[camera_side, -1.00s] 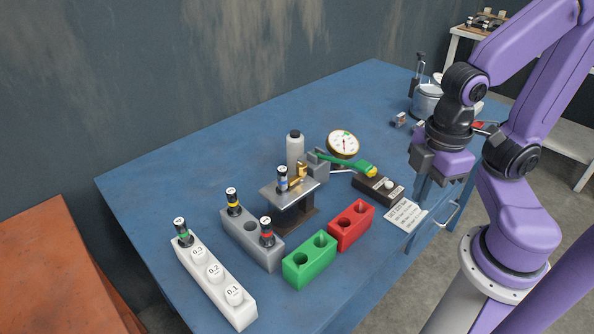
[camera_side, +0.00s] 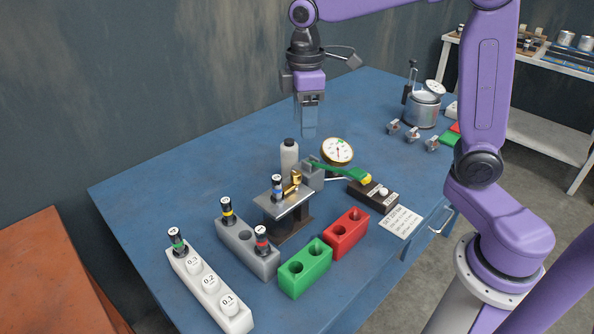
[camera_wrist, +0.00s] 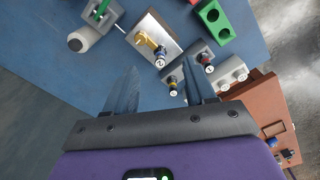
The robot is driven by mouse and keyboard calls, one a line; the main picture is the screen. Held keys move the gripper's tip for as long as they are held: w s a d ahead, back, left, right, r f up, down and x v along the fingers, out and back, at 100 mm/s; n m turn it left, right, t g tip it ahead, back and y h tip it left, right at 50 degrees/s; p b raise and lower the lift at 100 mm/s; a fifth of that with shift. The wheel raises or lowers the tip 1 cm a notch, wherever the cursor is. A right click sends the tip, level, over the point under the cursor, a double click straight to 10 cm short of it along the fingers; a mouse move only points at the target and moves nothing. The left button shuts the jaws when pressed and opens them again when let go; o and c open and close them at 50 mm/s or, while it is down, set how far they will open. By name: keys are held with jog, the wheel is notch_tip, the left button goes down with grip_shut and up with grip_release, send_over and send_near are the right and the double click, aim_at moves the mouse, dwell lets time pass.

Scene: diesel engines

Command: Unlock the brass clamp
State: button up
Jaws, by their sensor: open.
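The brass clamp (camera_side: 293,183) sits on the steel-topped stand (camera_side: 283,204), beside a small injector with a blue band (camera_side: 277,187). In the wrist view the brass clamp (camera_wrist: 148,41) lies on the plate ahead of my fingers, with the blue-banded injector (camera_wrist: 160,60) next to it. My gripper (camera_side: 308,130) is open and empty, pointing down above the table behind the bottle and the stand. In the wrist view my gripper (camera_wrist: 162,85) shows two spread fingers, apart from the clamp. Whether the clamp is locked is too small to tell.
A grey bottle (camera_side: 289,157), a dial gauge (camera_side: 338,151) and a green-handled lever (camera_side: 340,172) stand close around the stand. Grey (camera_side: 250,256), green (camera_side: 305,270), red (camera_side: 347,234) and white (camera_side: 207,290) blocks fill the front. The back left of the table is clear.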

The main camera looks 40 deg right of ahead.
aim_at(297, 173)
jog(key=w+d, duration=0.2)
jog(key=w, duration=0.2)
notch_tip(297, 173, down, 17)
jog(key=shift+r, duration=0.1)
dwell(0.4)
jog(key=shift+c, duration=0.4)
grip_shut()
